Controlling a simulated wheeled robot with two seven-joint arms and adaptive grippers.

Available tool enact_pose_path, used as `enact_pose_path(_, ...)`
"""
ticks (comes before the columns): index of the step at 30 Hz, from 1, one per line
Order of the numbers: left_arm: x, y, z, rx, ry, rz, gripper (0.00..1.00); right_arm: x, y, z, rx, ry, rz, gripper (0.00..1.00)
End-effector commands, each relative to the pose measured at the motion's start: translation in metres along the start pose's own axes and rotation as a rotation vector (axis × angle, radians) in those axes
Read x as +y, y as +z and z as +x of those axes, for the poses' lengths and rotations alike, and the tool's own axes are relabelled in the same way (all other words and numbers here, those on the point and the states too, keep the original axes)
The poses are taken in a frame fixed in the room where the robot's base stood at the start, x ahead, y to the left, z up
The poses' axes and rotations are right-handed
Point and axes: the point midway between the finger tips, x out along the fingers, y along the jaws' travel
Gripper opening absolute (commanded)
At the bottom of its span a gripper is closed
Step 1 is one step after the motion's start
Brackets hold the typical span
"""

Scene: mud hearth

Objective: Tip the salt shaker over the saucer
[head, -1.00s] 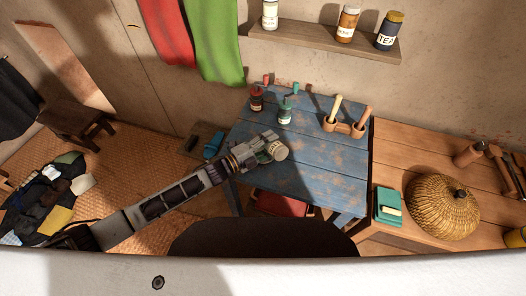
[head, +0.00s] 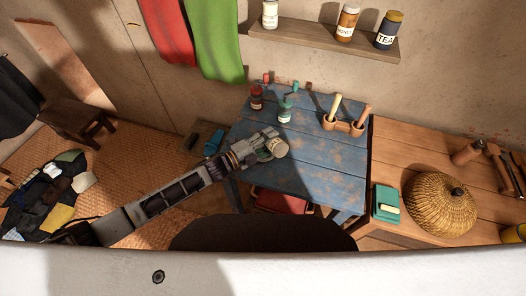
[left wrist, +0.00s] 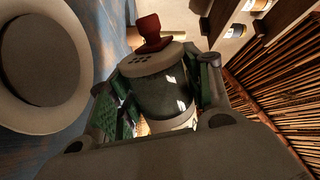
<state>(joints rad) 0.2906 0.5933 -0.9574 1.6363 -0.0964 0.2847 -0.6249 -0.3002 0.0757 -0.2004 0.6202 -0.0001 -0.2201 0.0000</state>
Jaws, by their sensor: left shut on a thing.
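My left gripper (head: 268,147) is over the blue table (head: 310,176). In the left wrist view it is shut on the salt shaker (left wrist: 160,88), a dark glass body with a pale, holed cap and a white band. The shaker sits between the green finger pads, with its cap beyond them. The saucer (left wrist: 12,92), a pale rim around a darker middle, lies left of the shaker and is cut off by the picture edge. A pale round thing shows at the gripper's tip in the head view; I cannot tell whether it is shaker or saucer. My right gripper is out of view.
A red grinder (head: 256,102) and a green grinder (head: 285,116) stand behind the gripper. A wooden holder (head: 343,127) with handles is at the table's back right. A woven basket (head: 440,210) and a teal box (head: 386,207) are on the right table. The blue table's front right is clear.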

Motion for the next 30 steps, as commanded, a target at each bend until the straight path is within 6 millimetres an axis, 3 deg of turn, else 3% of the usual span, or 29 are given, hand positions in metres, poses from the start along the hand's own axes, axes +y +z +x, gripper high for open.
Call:
enact_pose_path(6, 0.019, 0.005, 0.000, 0.001, -0.001, -0.001, 0.23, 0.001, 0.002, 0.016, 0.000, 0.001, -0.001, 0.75)
enact_pose_path(11, 0.022, 0.006, 0.000, 0.001, -0.001, 0.000, 0.23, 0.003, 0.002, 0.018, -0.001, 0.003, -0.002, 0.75)
enact_pose_path(22, 0.019, 0.005, 0.000, 0.000, -0.001, 0.000, 0.23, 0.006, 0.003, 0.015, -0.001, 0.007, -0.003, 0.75)
enact_pose_path(30, 0.003, 0.001, 0.000, 0.000, -0.001, 0.000, 0.23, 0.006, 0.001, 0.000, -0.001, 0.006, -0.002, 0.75)
